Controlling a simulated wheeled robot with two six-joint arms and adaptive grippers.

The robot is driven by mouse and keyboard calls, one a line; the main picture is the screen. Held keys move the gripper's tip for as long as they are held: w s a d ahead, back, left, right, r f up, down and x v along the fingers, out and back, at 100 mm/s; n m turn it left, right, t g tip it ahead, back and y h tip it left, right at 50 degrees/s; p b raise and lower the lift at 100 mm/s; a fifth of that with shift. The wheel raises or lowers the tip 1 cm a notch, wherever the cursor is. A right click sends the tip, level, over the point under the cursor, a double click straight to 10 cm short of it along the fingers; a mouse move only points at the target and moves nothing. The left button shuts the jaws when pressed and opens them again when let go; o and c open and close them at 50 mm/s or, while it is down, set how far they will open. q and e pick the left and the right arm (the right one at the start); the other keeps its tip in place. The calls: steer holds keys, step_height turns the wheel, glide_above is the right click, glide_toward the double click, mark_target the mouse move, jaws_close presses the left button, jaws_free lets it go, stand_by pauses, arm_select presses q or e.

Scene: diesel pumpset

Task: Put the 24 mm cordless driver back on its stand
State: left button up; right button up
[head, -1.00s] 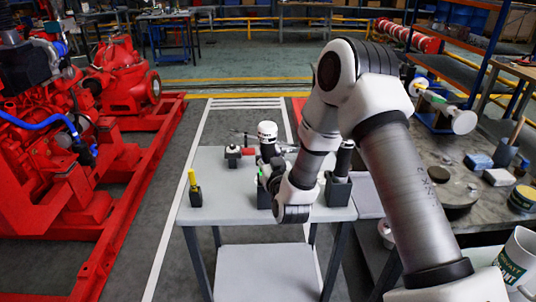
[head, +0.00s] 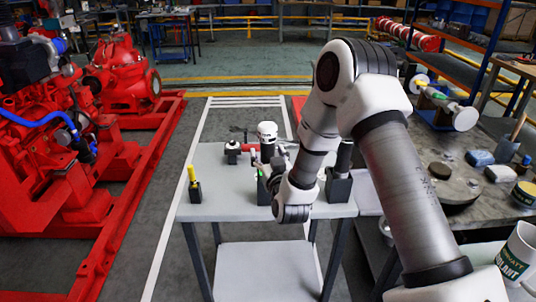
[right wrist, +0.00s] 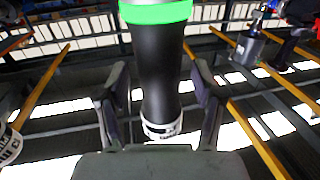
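The driver I take for the 24 mm one has a white top (head: 267,130) and a black body, and stands upright at the middle of the grey table. Its green band shows low down, just above a dark stand (head: 264,193); whether it is fully seated I cannot tell. In the right wrist view the driver (right wrist: 158,70) appears inverted, with its green band above and white lettered end below. My right gripper (right wrist: 160,105) is open, one finger on each side of the black body with gaps visible. My left gripper is not in view.
A second dark stand (head: 338,187) holds a black item at the right of the table. A yellow-handled tool (head: 193,180) stands at the left, and a small black-and-white item (head: 233,150) behind. The red pumpset (head: 95,165) is left; a cluttered bench (head: 450,205) is right.

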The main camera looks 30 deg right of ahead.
steer(key=shift+s+f, duration=0.1)
steer(key=shift+f, duration=0.05)
steer(key=shift+s+a, duration=0.15)
steer(key=shift+s, duration=0.1)
steer(key=v, duration=1.1)
steer(key=shift+s, duration=0.2)
steer(key=s+a+f+n+g+y+p, duration=0.1)
steer(key=s+a+f+g, duration=0.15)
steer(key=f, duration=0.45)
steer(key=s+a+f+n+g+y, duration=0.1)
steer(key=s+a+f+g+y, duration=0.2)
steer(key=f, duration=0.4)
steer(key=s+a+f+n+g+p, duration=0.1)
steer(key=s+f+g, duration=0.1)
steer(key=s+f, duration=0.35)
steer(key=s+a+f+g+y, duration=0.2)
steer(key=s+f+g, duration=0.7)
steer(key=s, duration=0.5)
steer(key=shift+s+a+f+n, duration=0.25)
steer(key=shift+a+f+n, duration=0.05)
steer(key=shift+a+f, duration=0.4)
